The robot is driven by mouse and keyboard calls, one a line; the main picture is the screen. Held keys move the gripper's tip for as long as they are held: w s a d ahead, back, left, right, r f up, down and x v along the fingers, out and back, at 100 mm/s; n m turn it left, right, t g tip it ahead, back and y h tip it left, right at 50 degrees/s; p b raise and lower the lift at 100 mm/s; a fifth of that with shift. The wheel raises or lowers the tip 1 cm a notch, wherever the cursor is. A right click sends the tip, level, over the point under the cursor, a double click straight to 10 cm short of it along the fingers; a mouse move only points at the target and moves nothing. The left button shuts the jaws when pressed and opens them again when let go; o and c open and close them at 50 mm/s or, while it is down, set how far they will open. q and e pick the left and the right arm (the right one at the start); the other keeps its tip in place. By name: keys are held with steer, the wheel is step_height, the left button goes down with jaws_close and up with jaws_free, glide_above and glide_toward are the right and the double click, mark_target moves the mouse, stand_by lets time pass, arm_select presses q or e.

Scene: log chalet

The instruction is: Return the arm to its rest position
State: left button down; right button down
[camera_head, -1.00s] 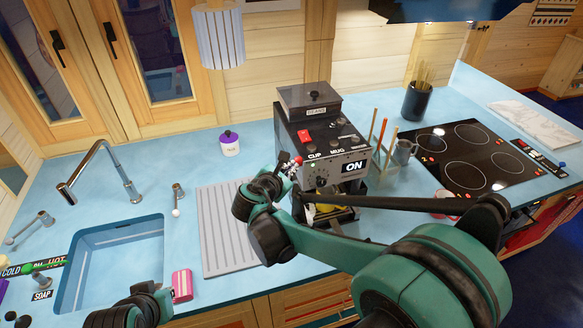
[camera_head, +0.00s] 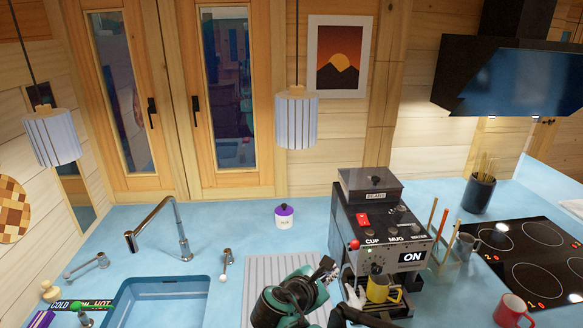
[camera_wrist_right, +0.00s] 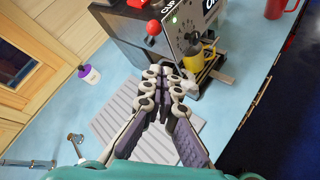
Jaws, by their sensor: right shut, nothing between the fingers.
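My right gripper (camera_head: 328,268) shows at the bottom middle of the head view, in front of the coffee machine (camera_head: 350,220) and over the grey ribbed drying mat (camera_head: 270,268). In the right wrist view my right gripper (camera_wrist_right: 168,78) is shut, its fingers together with nothing between them. A yellow mug (camera_head: 377,289) stands under the machine's spout, apart from the fingers; it also shows in the right wrist view (camera_wrist_right: 196,58). The machine's panel reads ON. My left gripper is not in view.
The sink (camera_head: 160,300) and tap (camera_head: 180,235) are to the left. A white jar with a purple lid (camera_head: 284,217) stands at the back. A red mug (camera_head: 511,311) is beside the cooktop (camera_head: 535,262) on the right. Blue counter is clear between jar and tap.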

steer(key=s+d+f+m+g+y+b, duration=0.1)
steer(key=s+f+m+y+b, duration=0.3)
steer(key=s+f+m, duration=0.5)
steer(key=s+d+f+m+g+y+b, duration=0.2)
steer(key=s+f+m+b, duration=0.6)
steer(key=f+m, duration=0.4)
steer(key=shift+s+d+f+m+y+b, duration=0.35)
steer(key=shift+s+d+f+y, duration=0.25)
steer(key=shift+d+y, duration=0.35)
